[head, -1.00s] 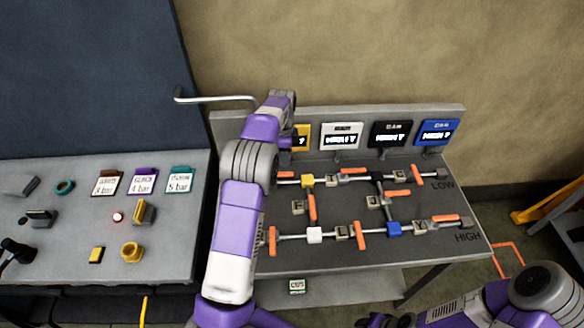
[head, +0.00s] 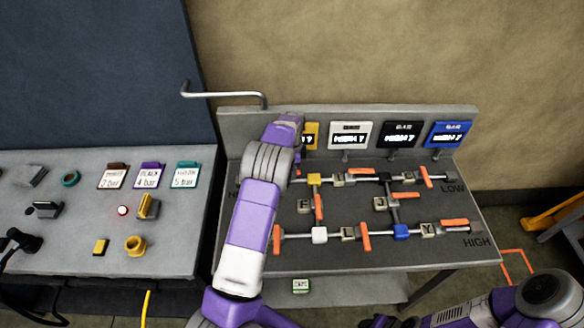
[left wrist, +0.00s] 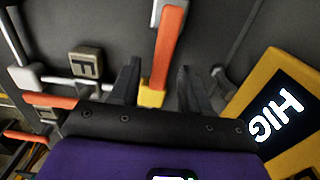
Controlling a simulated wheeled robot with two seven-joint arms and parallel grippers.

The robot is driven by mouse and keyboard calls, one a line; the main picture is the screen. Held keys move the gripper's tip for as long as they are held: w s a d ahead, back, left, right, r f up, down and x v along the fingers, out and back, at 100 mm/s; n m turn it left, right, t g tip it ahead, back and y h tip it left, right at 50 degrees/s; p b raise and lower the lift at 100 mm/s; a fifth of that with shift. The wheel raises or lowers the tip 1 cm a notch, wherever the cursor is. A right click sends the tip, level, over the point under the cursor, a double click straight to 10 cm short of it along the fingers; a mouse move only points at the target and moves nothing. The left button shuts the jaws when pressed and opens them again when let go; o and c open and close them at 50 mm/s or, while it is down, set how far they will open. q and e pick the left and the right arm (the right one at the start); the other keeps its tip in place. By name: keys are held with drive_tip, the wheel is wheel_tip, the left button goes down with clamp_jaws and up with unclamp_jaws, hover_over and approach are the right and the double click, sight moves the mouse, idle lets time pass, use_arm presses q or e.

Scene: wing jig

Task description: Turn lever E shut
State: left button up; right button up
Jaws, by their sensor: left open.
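My left gripper (left wrist: 157,78) is open above the far left of the valve board (head: 350,262). In the left wrist view, an orange lever (left wrist: 170,38) lies between its two fingers, beside a yellow block (left wrist: 150,98). I cannot tell whether either finger touches it. Its letter tag is hidden, so I cannot confirm it is E. A tag reading E or F (left wrist: 85,64) stands to the left, by another orange lever (left wrist: 55,102). In the head view my left arm covers the lever between the fingers. My right gripper (head: 378,321) is barely visible at the bottom edge.
Several other orange levers sit on the pipes, some along and some across them. A white block (head: 319,235) and a blue block (head: 401,232) join pipes. Yellow, white, black and blue displays (head: 447,134) stand behind. A grey bench (head: 70,250) with small parts is left.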

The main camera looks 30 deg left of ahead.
use_arm(q)
clamp_jaws()
